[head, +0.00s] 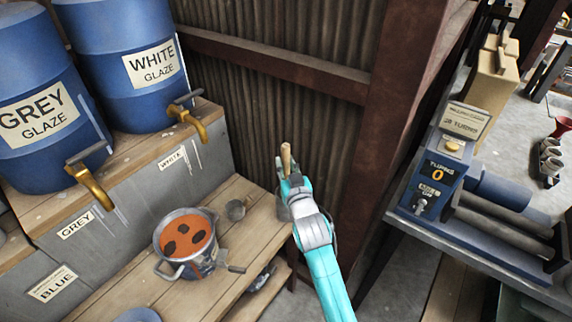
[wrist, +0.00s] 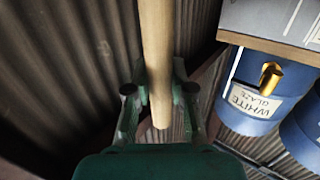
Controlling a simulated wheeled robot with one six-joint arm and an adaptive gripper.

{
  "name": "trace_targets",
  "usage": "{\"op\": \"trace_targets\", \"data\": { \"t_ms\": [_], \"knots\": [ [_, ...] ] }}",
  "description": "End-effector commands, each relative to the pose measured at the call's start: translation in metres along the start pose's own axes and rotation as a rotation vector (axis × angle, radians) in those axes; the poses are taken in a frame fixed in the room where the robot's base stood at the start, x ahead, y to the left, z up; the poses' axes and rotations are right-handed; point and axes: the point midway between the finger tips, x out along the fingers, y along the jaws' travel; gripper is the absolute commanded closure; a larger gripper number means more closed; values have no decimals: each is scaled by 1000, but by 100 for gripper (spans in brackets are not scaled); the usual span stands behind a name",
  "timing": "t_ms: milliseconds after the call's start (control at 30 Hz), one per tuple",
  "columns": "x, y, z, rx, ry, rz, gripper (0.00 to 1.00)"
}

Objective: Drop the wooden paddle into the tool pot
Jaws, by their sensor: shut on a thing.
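My gripper (head: 288,180) is shut on the wooden paddle (head: 287,158), whose pale end sticks up above the fingers. In the wrist view the paddle's round wooden handle (wrist: 156,45) runs between the two fingers of the gripper (wrist: 158,92), with one end showing below the fingertips. The gripper is over the right end of the wooden bench. A grey rounded shape (head: 282,210) shows partly behind the gripper; I cannot tell if it is the tool pot. A metal pot (head: 160,246) with orange contents and dark round spots stands on the bench to the left.
Blue glaze barrels (head: 110,45) with brass taps stand on the raised shelf. A rusty post (head: 400,90) and corrugated wall rise behind my gripper. A machine with rollers (head: 500,215) is at right.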

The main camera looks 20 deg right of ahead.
Motion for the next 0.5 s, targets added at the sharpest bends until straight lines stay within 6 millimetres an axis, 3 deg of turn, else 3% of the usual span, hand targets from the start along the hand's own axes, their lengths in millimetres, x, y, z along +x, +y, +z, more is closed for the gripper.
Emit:
{"op": "trace_targets", "data": {
  "t_ms": [500],
  "knots": [
    [0,0,10,-1,-1,0,100]
  ]
}}
